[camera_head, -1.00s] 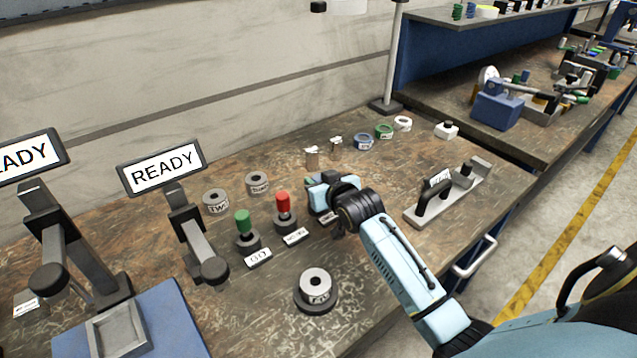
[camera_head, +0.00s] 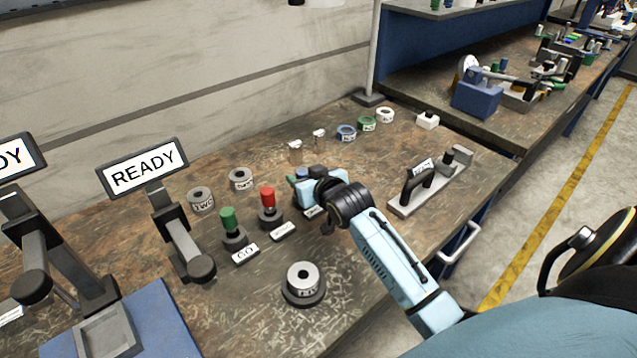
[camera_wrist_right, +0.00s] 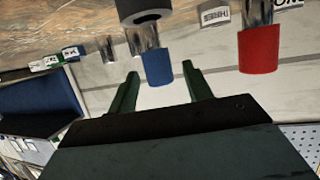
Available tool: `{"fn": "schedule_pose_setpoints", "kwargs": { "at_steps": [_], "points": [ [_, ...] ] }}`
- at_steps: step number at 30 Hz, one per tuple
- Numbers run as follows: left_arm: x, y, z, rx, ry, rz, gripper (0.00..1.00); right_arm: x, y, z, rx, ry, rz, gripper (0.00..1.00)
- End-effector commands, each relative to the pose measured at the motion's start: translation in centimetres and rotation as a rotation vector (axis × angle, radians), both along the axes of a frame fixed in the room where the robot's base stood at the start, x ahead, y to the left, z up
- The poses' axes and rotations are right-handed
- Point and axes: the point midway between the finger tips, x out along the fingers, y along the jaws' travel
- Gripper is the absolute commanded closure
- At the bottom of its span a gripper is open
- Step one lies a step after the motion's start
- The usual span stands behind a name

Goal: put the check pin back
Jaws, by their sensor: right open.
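A blue-capped pin (camera_wrist_right: 157,66) with a steel shank shows in the right wrist view, by a dark round collar (camera_wrist_right: 140,12). Its cap lies between the fingertips of my right gripper (camera_wrist_right: 160,82), which is open, with a gap on both sides of the cap. In the head view my right gripper (camera_head: 299,181) is low over the bench, right of the red-capped pin (camera_head: 268,197), and mostly hides the blue pin. The red pin and a green-capped pin (camera_head: 228,221) stand upright in dark bases. I cannot read which pin is the check pin. My left gripper is out of view.
A ring on a dark base (camera_head: 304,285) stands in front. A fixture with a black handle (camera_head: 417,186) is to the right. Loose rings (camera_head: 346,133) lie behind. Two stands, one with a READY sign (camera_head: 143,169), are left.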

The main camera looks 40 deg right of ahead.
Motion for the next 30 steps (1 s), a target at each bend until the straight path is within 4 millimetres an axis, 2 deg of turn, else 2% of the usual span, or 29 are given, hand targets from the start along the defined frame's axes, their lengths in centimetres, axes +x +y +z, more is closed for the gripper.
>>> {"fn": "schedule_pose_setpoints", "kwargs": {
  "at_steps": [6, 15, 20, 30],
  "points": [
    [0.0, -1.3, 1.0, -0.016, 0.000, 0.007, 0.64, -4.2, 0.4, 1.6, 0.000, 0.001, -0.001, 0.50],
    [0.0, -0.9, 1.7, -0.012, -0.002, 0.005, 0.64, -8.7, 1.0, 3.3, 0.001, 0.000, -0.001, 0.50],
    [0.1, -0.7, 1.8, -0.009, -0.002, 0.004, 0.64, -9.5, 1.1, 3.6, 0.001, 0.000, -0.001, 0.50],
    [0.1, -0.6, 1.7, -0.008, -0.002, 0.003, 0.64, -9.7, 1.2, 3.5, 0.001, 0.005, 0.000, 0.50]
  ]
}}
